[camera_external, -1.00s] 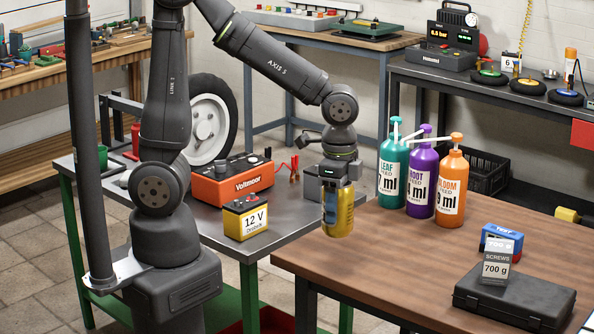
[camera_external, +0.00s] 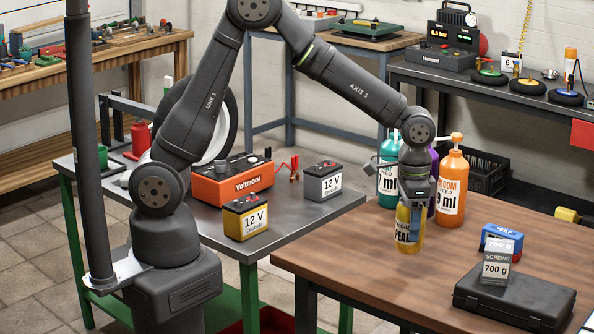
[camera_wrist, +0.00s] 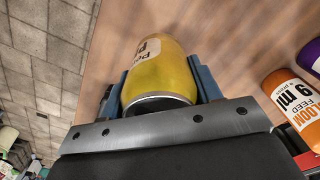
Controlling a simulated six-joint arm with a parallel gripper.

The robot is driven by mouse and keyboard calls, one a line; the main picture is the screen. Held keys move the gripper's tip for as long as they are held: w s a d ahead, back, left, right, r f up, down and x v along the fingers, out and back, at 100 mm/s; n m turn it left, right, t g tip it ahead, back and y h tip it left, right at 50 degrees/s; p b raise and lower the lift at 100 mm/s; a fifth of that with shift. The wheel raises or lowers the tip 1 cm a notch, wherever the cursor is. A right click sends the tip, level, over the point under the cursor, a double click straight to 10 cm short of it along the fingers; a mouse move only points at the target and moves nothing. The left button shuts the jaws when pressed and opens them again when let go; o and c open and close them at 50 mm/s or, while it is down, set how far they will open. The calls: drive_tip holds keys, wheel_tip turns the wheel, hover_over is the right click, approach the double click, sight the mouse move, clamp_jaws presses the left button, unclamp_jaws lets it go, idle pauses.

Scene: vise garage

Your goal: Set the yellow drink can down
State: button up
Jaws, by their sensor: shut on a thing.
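The yellow drink can (camera_external: 405,240) is upright in my gripper (camera_external: 411,222), over the wooden table (camera_external: 340,260) in front of the bottles. Whether its base touches the table I cannot tell. In the wrist view the yellow can (camera_wrist: 162,72) sits between the two blue-grey fingers of my gripper (camera_wrist: 163,80), which are shut on its sides. A pale label with dark print shows on the can. The brown tabletop shows behind it.
The orange bottle (camera_external: 452,190) stands close to the right of my gripper, with the teal bottle (camera_external: 388,180) and a purple bottle (camera_external: 433,170) behind. A black case (camera_external: 514,302), the screws box (camera_external: 496,264) and a blue box (camera_external: 502,240) are at the right. The table's front left is clear.

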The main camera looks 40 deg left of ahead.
drive_tip(key=shift+w+a+f, duration=0.15)
drive_tip(key=shift+w+f, duration=0.5)
drive_tip(key=shift+f, duration=0.4)
drive_tip(key=shift+w+a+f, duration=0.2)
drive_tip(key=shift+w+f, duration=0.45)
drive_tip(key=shift+f, duration=0.4)
drive_tip(key=shift+w+a+f, duration=0.15)
drive_tip(key=shift+w+f, duration=0.5)
drive_tip(key=shift+f, duration=0.4)
drive_tip(key=shift+f, duration=0.15)
drive_tip(key=o, duration=0.9)
drive_tip(key=shift+o, duration=0.2)
wheel_tip(320, 180, up, 12)
